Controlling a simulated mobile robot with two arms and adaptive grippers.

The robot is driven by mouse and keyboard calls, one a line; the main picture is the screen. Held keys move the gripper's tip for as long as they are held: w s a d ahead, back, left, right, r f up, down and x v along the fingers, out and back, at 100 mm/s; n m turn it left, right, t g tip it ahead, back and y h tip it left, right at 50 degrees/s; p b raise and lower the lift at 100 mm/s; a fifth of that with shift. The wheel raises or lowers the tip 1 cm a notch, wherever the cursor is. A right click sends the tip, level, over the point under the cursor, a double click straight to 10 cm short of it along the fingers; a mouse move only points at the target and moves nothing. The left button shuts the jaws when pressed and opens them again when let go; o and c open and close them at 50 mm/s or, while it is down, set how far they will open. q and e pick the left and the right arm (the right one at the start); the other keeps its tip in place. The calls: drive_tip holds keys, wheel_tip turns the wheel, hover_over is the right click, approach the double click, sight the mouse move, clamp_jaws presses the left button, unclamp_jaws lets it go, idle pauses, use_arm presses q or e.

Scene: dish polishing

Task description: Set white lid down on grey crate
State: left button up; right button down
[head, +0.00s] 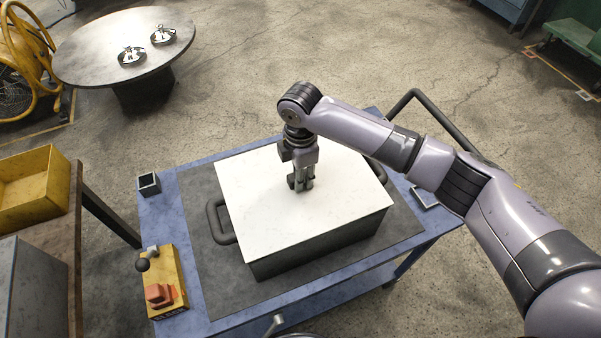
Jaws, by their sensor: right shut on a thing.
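The white lid (262,215) is a flat, pale rectangular panel covering the top of the dark grey crate (325,245). Its edges line up closely with the crate's rim. I cannot tell if it rests fully on the rim or hangs slightly above it. My right gripper (300,187) points down at the middle of the lid and is shut on it. The part of the lid between its fingers is hidden. The crate's inside is hidden. My left gripper is out of view.
The crate stands on a dark mat (203,215) on a blue cart (155,210). A small dark box (149,183) and a yellow block with an orange piece (160,295) sit left. A yellow bin (33,190) stands further left. A round table (90,50) is behind.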

drive_tip(key=shift+f+p, duration=0.1)
drive_tip(key=shift+p, duration=0.35)
idle(0.6)
drive_tip(key=c, duration=1.2)
unclamp_jaws()
drive_tip(key=shift+c, duration=0.2)
wheel_tip(320, 180, up, 12)
